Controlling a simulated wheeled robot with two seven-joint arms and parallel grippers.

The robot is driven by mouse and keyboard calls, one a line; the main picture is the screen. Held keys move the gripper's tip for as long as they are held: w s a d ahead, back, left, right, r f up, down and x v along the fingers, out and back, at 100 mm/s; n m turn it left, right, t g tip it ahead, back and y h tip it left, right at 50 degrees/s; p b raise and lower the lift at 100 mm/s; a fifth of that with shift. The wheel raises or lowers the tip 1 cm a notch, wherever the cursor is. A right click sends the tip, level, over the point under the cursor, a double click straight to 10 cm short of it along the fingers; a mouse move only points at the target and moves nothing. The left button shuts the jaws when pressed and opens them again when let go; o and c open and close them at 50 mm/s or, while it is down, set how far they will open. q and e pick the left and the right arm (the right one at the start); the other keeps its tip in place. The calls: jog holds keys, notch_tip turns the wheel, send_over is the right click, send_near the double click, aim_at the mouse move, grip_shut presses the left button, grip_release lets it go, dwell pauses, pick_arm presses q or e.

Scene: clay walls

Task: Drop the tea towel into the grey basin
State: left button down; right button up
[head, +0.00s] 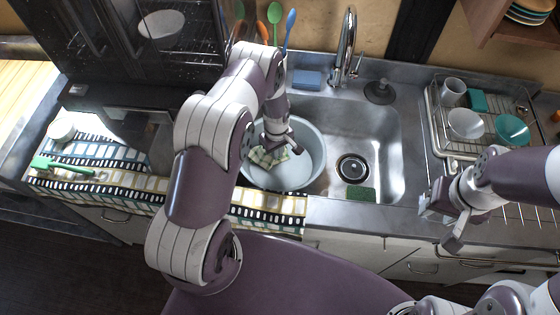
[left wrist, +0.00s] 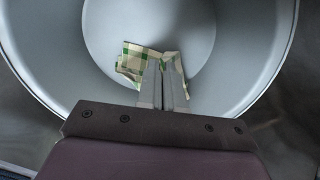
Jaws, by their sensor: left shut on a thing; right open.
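The tea towel (head: 266,157), cream with green checks, is bunched up inside the outline of the grey basin (head: 312,170), which stands in the left part of the sink. My left gripper (head: 275,146) reaches down over the basin and is shut on the towel. In the left wrist view the towel (left wrist: 140,62) spreads from both sides of the closed fingers (left wrist: 164,85), with the basin (left wrist: 255,75) around it. I cannot tell whether the towel touches the basin's bottom. My right gripper (head: 440,220) is open and empty at the counter's front, right of the sink.
A steel tap (head: 346,45) rises behind the sink. A green scouring pad (head: 361,193) lies at the sink's front right, near the drain (head: 352,168). A dish rack (head: 470,110) with bowls stands right. A patterned cloth (head: 130,175) with a green-handled brush (head: 62,166) covers the left counter.

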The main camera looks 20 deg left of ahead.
pick_arm(q)
grip_release()
notch_tip(320, 180, up, 6)
jog(key=p, duration=0.4)
jog(key=shift+s+f, duration=0.1)
jog(key=shift+f, duration=0.05)
dwell(0.4)
notch_tip(320, 180, up, 13)
jog(key=b, duration=0.2)
jog(key=shift+f, duration=0.15)
dwell(0.4)
